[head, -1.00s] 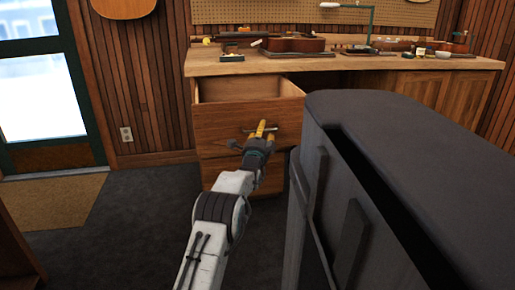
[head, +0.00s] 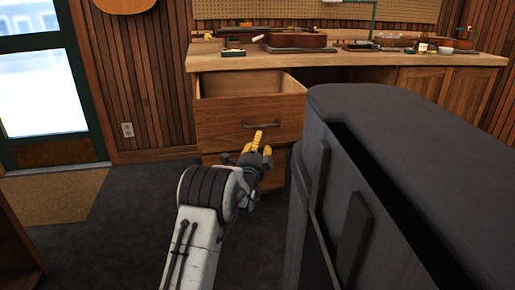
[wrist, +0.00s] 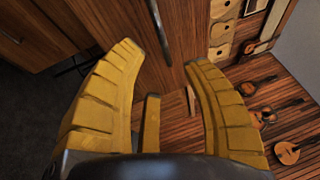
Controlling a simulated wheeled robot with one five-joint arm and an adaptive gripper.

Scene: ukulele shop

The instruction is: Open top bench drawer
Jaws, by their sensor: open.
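The top bench drawer (head: 224,123) stands pulled out from the wooden workbench (head: 345,60), and its open inside shows at the top. Its dark bar handle (head: 262,125) is on the drawer front. My gripper (head: 254,142) has yellow fingers and is just below and in front of the handle in the head view. In the wrist view the open fingers (wrist: 165,85) are spread with nothing between them. The handle (wrist: 160,32) shows beyond the fingertips, apart from them.
A lower drawer (head: 272,178) is partly hidden behind my arm. A large dark case-like block (head: 420,130) stands close on the right. Open carpet (head: 110,230) lies to the left. Tools and an instrument body (head: 297,40) lie on the bench top.

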